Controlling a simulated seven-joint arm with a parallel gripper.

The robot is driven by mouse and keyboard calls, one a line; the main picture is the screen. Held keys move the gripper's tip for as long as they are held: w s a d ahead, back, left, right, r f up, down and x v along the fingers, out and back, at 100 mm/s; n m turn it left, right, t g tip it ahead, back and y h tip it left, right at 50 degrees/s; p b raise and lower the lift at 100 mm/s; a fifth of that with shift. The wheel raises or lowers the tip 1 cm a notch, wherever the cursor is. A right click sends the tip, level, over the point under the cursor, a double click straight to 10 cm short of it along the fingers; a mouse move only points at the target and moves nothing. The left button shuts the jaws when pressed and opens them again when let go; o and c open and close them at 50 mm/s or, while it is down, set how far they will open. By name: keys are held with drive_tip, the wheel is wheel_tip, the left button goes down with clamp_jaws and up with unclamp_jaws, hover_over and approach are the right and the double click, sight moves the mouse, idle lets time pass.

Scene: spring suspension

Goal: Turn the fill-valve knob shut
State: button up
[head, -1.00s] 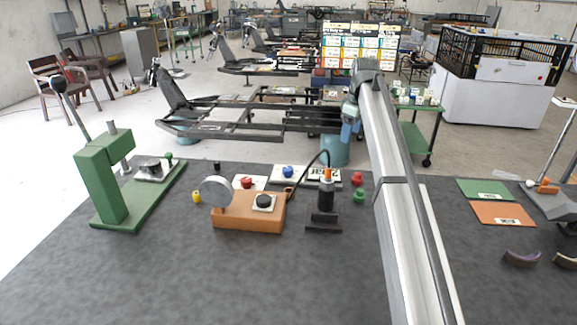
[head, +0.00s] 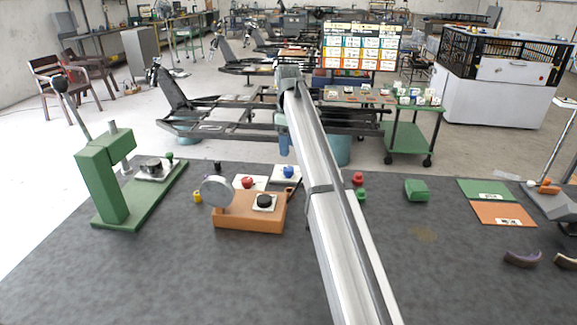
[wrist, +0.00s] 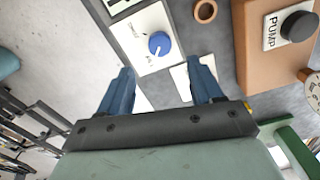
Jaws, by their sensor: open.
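A blue knob (head: 288,172) sits on a white plate at the back of the bench. It also shows in the wrist view (wrist: 159,43), with lettering around it too small to read surely. A red knob (head: 247,182) is on another white plate to its left. I cannot tell from the lettering which one is the fill valve. My gripper (wrist: 162,82) is open and empty, its two blue fingers pointing toward the blue knob's plate, apart from it. In the head view the gripper (head: 284,146) hangs above and behind the blue knob, partly hidden by my arm.
An orange box (head: 240,222) with a round gauge (head: 217,191) and a black pump knob (head: 264,200) stands in front of the knobs. A green press (head: 105,180) is at left. Red and green pieces and a green block (head: 416,190) lie right of my arm.

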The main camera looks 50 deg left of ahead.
sight(289, 168)
wheel_tip(289, 168, down, 8)
drive_tip(key=shift+f, duration=0.2)
drive_tip(key=shift+c, duration=0.3)
drive_tip(key=c, duration=1)
